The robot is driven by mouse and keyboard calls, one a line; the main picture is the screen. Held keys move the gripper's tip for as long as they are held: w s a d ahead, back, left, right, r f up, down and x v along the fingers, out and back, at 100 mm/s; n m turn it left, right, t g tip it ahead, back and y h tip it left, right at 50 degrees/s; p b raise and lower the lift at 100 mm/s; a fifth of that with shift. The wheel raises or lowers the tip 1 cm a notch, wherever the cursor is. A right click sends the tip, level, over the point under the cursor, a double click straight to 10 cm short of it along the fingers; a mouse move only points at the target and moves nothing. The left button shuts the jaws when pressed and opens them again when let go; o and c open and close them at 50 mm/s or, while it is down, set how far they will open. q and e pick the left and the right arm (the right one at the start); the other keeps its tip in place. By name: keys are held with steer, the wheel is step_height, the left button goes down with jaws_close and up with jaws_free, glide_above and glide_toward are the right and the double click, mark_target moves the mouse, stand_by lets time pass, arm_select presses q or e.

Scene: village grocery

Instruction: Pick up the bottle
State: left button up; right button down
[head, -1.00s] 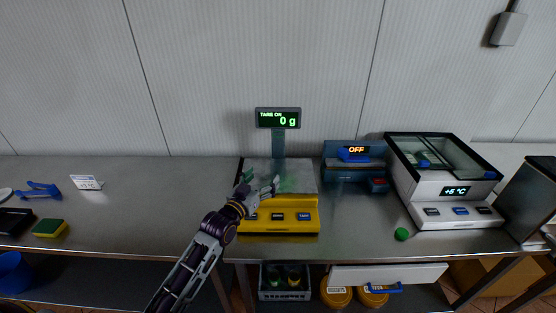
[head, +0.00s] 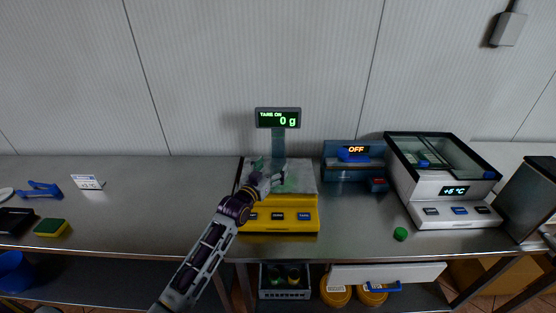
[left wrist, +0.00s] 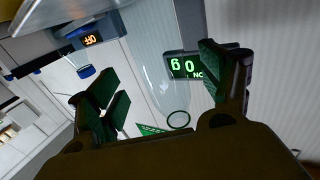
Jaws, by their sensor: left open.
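A clear, see-through bottle (head: 298,180) with faint outlines is over the steel plate of the yellow scale (head: 290,222). In the left wrist view a clear rounded shape with a green ring (left wrist: 178,119), apparently this bottle, shows between the fingers. Its exact pose is hard to tell. My left gripper (head: 268,178) is open over the left part of the plate; its green-padded fingers (left wrist: 158,88) stand apart on either side of the clear shape. I cannot tell whether they touch it. My right gripper is not in view.
The scale display (head: 278,118) reads 0 g. A blue device (head: 352,170) and a glass-topped cooler (head: 455,200) stand to the right. A green cap (head: 400,234) lies on the counter. Below are a bottle crate (head: 284,294) and an open drawer (head: 388,274).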

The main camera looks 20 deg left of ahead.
mark_target(275, 139)
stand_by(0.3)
arm_select(q)
steer(key=shift+w+d+r+p, duration=0.15)
steer(key=shift+w+p, duration=0.1)
steer(key=shift+w, duration=0.5)
steer(key=shift+w+d+f+p, duration=0.1)
steer(key=shift+w+p, duration=0.1)
steer(key=shift+w, duration=0.5)
steer(key=shift+w+d, duration=0.15)
steer(key=shift+w, duration=0.95)
steer(key=c, duration=1)
steer(key=shift+r, duration=0.15)
steer(key=shift+r+b, duration=0.35)
steer(key=shift+r, duration=4.5)
